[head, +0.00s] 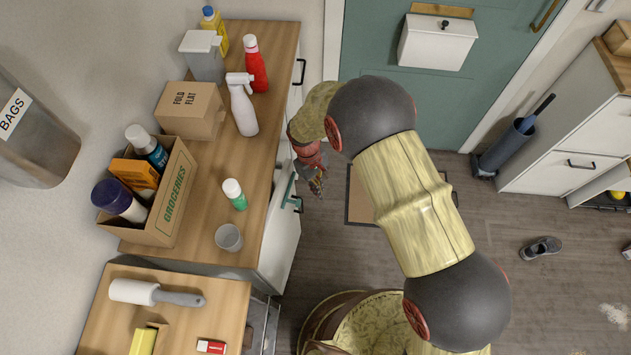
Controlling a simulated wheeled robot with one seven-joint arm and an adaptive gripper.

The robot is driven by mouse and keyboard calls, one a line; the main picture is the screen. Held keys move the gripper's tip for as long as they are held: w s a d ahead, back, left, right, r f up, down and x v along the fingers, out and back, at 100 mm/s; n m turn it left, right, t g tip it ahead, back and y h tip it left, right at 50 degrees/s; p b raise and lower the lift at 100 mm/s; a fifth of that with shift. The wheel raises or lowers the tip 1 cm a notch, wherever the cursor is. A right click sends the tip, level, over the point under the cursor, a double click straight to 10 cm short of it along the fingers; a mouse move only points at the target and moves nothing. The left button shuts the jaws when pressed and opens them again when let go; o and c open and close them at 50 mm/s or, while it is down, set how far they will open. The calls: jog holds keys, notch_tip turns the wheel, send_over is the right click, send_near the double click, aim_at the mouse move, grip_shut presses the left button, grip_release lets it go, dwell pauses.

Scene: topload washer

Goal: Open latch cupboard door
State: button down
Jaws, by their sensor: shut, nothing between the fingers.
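A white cupboard front (281,240) stands under the wooden counter, seen steeply from above. A teal latch piece (288,190) and a dark handle (297,204) sit on its upper part. The front slants out from the counter edge; I cannot tell whether it stands ajar. My gripper (318,188) is just right of the latch, pointing down, shut and empty. It looks close to the latch, but I cannot tell whether they touch. My arm hides part of the cupboard's far side.
The counter (200,225) holds a groceries box (172,205), a spray bottle (242,105), a red bottle (255,65) and a grey cup (228,237). A black handle (302,72) marks another front. A shoe (541,248) lies on the open floor at right.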

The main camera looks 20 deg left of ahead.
jog(key=shift+s+d+r, duration=0.15)
jog(key=shift+s+d, duration=0.25)
jog(key=shift+d, duration=0.4)
jog(key=shift+s+d+r, duration=0.1)
jog(key=shift+s+d, duration=0.3)
jog(key=shift+d, duration=0.35)
jog(key=shift+a, duration=0.1)
dwell(0.5)
